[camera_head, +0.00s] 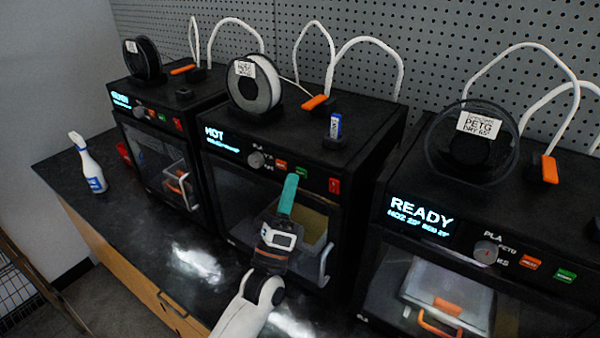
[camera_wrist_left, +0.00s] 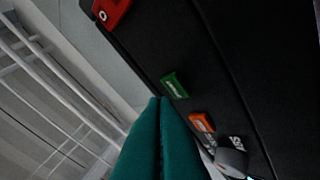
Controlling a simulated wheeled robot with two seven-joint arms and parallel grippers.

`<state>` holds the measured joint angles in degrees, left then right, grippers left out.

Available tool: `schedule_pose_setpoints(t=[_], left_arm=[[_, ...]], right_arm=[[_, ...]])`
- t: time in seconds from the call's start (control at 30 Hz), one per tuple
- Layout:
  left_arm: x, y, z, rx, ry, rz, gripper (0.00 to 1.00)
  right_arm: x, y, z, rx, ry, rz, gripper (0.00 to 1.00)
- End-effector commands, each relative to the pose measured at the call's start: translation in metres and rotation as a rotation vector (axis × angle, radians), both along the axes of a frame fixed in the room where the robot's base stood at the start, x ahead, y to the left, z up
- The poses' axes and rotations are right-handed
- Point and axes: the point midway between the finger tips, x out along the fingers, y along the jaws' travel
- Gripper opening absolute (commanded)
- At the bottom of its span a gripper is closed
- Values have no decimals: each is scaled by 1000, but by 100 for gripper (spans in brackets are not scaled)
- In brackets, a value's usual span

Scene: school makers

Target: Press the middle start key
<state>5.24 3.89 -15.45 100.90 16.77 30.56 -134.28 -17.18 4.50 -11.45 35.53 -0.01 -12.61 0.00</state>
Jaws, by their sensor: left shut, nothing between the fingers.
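The middle printer (camera_head: 225,119) shows "HOT" on its display. Its green start key (camera_head: 300,169) sits on the front panel, right of an orange key (camera_head: 281,164). In the left wrist view the green key (camera_wrist_left: 174,86) is just beyond the fingertips, with the orange key (camera_wrist_left: 202,122) beside it. My left gripper (camera_head: 291,178) has teal fingers closed together and empty. Its tips are just below and left of the green key in the head view; they also show in the left wrist view (camera_wrist_left: 159,101). I cannot tell whether they touch the panel. My right gripper is not in view.
A knob (camera_head: 256,160) and a red switch (camera_head: 335,186) flank the keys. The middle printer's door handle (camera_head: 325,266) sticks out below. A printer showing "READY" (camera_head: 421,215) stands on the right, another on the left.

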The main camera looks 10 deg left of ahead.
Motion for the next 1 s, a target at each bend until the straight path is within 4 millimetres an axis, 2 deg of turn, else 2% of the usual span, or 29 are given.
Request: schedule_pose_setpoints(t=[0.3,1.0], left_arm=[[8,-3,0,-1,1,1,0],[11,-4,0,0,0,0,0]], right_arm=[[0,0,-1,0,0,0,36],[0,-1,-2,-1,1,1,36]])
